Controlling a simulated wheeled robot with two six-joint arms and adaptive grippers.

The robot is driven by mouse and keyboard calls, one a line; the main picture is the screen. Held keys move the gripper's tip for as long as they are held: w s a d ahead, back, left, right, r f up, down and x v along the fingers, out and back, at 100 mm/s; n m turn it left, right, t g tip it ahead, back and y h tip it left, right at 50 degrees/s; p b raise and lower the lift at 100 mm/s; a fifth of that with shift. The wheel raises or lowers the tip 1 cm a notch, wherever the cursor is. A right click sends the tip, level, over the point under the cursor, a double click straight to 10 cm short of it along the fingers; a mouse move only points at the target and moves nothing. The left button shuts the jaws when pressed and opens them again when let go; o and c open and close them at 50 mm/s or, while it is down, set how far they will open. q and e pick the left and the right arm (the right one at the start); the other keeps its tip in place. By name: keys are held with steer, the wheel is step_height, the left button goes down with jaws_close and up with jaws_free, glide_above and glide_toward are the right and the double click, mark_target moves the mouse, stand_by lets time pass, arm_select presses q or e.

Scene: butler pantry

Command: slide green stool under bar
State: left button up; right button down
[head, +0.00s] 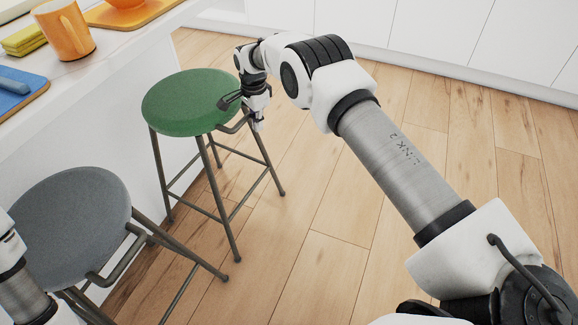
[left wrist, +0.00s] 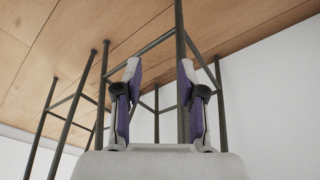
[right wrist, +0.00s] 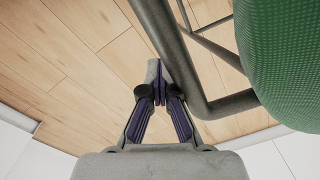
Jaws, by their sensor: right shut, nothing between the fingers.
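The green stool (head: 188,101) stands upright on the wood floor beside the white bar (head: 115,125), its round seat just right of the counter's edge in the head view. My right gripper (head: 257,122) is at the seat's right side, by a bent metal bar of the stool. In the right wrist view my right gripper (right wrist: 158,78) is shut and empty, with the dark bar (right wrist: 176,60) close beside its fingertips and the green seat (right wrist: 285,65) to the right.
A grey stool (head: 68,220) stands in front of the green one, near my left arm. The counter holds an orange mug (head: 64,30), a yellow block-like item (head: 22,40) and a blue board (head: 18,95). Open floor (head: 330,235) lies to the right. White cabinets (head: 430,30) line the back.

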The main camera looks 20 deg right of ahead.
arm_select(q)
steer(key=shift+g, duration=0.7)
steer(key=s+p, duration=0.2)
steer(key=s+r+p, duration=0.1)
steer(key=s+p, duration=0.2)
steer(key=shift+s+d+p, duration=0.1)
steer(key=shift+s+p, duration=0.15)
steer(key=shift+p, duration=0.1)
arm_select(e)
steer(key=s+d, duration=0.1)
steer(key=s, duration=0.1)
steer(key=s+d+f, duration=0.1)
steer(key=d, duration=0.1)
steer(key=shift+s+d+f, duration=0.1)
steer(key=shift+s+d, duration=0.05)
steer(key=shift+s, duration=0.25)
arm_select(q)
steer(key=shift+w+r, duration=0.1)
steer(key=shift+r, duration=0.1)
arm_select(e)
steer(key=shift+w, duration=0.1)
